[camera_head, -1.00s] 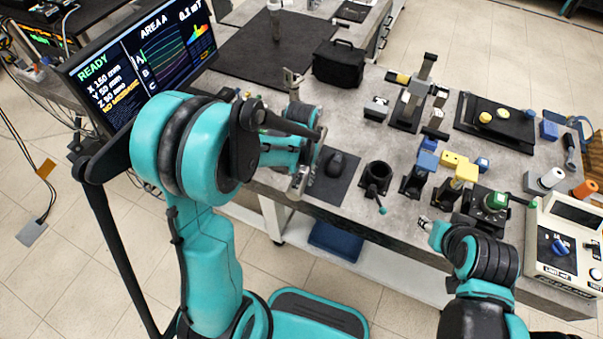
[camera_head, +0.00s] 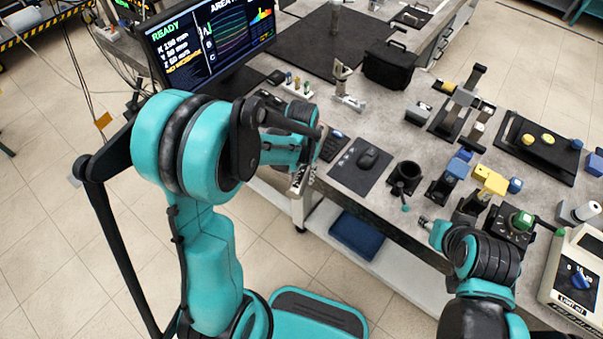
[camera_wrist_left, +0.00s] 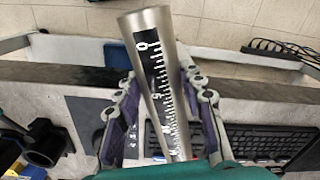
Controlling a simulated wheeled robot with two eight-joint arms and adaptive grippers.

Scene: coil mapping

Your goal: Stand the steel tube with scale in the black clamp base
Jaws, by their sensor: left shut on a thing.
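My left gripper (camera_wrist_left: 163,125) is shut on the steel tube with scale (camera_wrist_left: 150,32), a shiny grey tube with a black strip and white marks. In the left wrist view the tube leans slightly, its far end towards the top. In the head view the left gripper (camera_head: 302,178) is at the table's front edge, left of the black clamp base (camera_head: 404,172). The base is a black ring with a side lever and stands upright near that edge. It also shows in the left wrist view (camera_wrist_left: 45,143). My right gripper (camera_head: 427,223) is right of the base; its fingers are too small to read.
Blue and yellow blocks on black mounts (camera_head: 445,188) crowd the right side. A keyboard (camera_head: 333,146) and the monitor (camera_head: 205,50) are behind the left arm.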

